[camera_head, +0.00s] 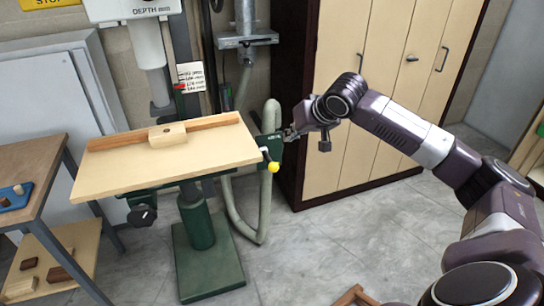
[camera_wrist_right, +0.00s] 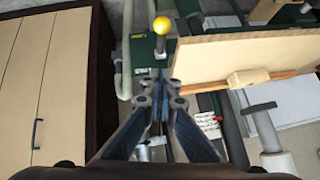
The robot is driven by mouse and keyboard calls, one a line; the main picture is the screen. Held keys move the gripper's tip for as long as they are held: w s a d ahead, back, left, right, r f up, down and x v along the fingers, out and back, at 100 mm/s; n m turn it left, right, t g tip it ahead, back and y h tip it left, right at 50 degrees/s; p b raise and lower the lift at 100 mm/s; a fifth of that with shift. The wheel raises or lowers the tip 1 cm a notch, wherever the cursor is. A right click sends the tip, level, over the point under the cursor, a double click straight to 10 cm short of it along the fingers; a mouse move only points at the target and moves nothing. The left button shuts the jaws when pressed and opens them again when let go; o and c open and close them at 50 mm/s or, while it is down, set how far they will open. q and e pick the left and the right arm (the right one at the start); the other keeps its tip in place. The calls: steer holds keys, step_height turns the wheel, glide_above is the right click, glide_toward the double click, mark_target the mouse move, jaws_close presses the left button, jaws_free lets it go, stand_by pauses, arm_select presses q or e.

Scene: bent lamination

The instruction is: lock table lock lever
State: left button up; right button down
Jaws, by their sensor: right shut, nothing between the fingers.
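A short lever with a yellow ball knob (camera_head: 272,166) sticks out at the right edge of the drill press table (camera_head: 210,160). The knob also shows in the wrist view (camera_wrist_right: 162,25), on a dark stem just beyond my fingertips. A dark green bracket (camera_head: 270,145) sits behind the lever. My right gripper (camera_head: 291,134) is shut and empty, close to the bracket, above and right of the knob in the head view. In the wrist view, its fingertips (camera_wrist_right: 159,80) point towards the lever; I cannot tell whether they touch anything. My left gripper is not in view.
A wooden fence with a block (camera_head: 167,134) lies on the table. A black knob (camera_head: 142,215) is below its left side. A hose (camera_head: 268,190) hangs behind the lever. A cabinet (camera_head: 375,80) stands behind my right arm. A side bench (camera_head: 30,175) is at left.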

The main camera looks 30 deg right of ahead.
steer(key=p, duration=0.2)
glide_above(270, 159)
steer(key=s, duration=0.3)
step_height(270, 159, down, 7)
steer(key=f, duration=0.2)
steer(key=shift+w+d+f, duration=0.2)
steer(key=shift+f, duration=0.1)
steer(key=shift+a+f+p, duration=0.15)
steer(key=shift+f+p, duration=0.15)
steer(key=shift+f, duration=0.55)
steer(key=shift+f, duration=0.1)
